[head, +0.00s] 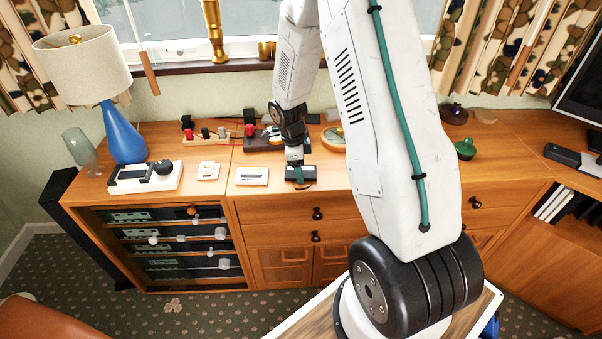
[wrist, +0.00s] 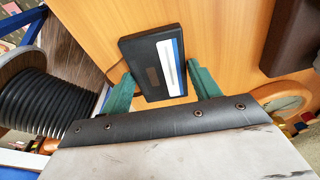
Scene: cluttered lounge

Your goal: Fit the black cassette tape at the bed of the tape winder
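The black cassette tape (wrist: 153,66), with a white and blue label, lies between the two green fingers of my gripper (wrist: 163,85) in the wrist view. The fingers flank its edges closely; whether they press on it is unclear. In the head view my gripper (head: 300,175) is low over the sideboard with the dark cassette (head: 300,184) at its tips. A white device (head: 128,187) with a black knob and dark recesses, which looks like the tape winder, stands to the left, before the lamp. I cannot tell if the cassette touches the wood.
A white cassette-like item (head: 252,176) and a small white block (head: 207,171) lie between gripper and white device. A blue lamp (head: 123,135) and a tilted glass (head: 80,148) stand at left. Wooden gadgets with red parts (head: 208,136) stand behind. The sideboard (head: 215,205) has bare wood in front.

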